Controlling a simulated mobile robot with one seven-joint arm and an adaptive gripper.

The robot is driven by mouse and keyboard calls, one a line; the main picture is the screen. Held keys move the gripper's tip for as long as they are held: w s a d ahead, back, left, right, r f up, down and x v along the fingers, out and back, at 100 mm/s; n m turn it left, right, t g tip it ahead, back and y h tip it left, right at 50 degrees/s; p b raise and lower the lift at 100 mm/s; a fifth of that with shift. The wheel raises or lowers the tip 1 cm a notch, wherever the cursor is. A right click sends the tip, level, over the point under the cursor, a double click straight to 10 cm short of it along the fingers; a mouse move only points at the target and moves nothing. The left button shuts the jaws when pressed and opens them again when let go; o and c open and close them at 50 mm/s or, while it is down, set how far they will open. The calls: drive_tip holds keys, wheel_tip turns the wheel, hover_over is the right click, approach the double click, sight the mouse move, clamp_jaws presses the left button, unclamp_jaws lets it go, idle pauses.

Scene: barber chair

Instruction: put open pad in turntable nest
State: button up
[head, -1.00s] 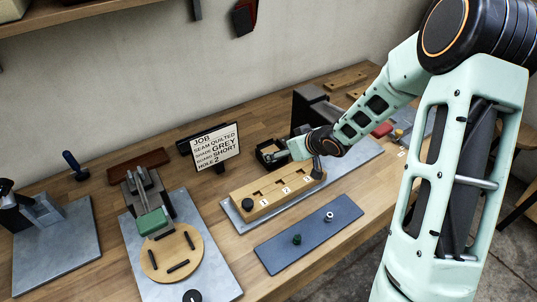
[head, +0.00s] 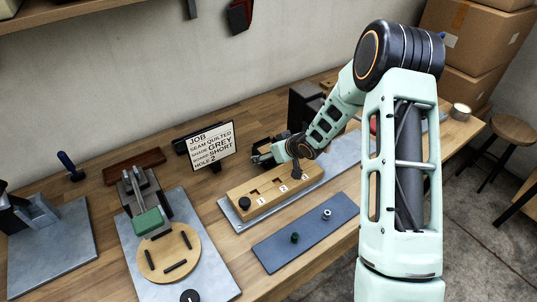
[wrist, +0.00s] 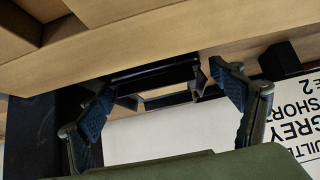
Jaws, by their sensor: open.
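The round wooden turntable (head: 182,240) with black bars stands on a grey plate at the left of the head view. A green block (head: 149,221) on a grey mechanism is at its far edge. My gripper (head: 262,151) is behind the numbered wooden block (head: 243,204), well to the right of the turntable. In the wrist view my gripper (wrist: 165,98) has its fingers spread apart. A dark, hollow-looking shape (wrist: 155,76) shows between and beyond them; I cannot tell whether it is the open pad. I cannot clearly pick out the pad in the head view.
The job sign (head: 211,147) stands close to the left of my gripper. A blue-grey mat (head: 305,231) with two small pegs lies in front of the wooden block. A grey press-like fixture (head: 30,215) stands at the far left. Boxes (head: 468,45) are at the back right.

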drive_tip(key=shift+c, duration=0.4)
drive_tip(key=c, duration=1.3)
drive_tip(key=shift+r, duration=0.1)
drive_tip(key=shift+c, duration=0.9)
drive_tip(key=shift+r, duration=0.1)
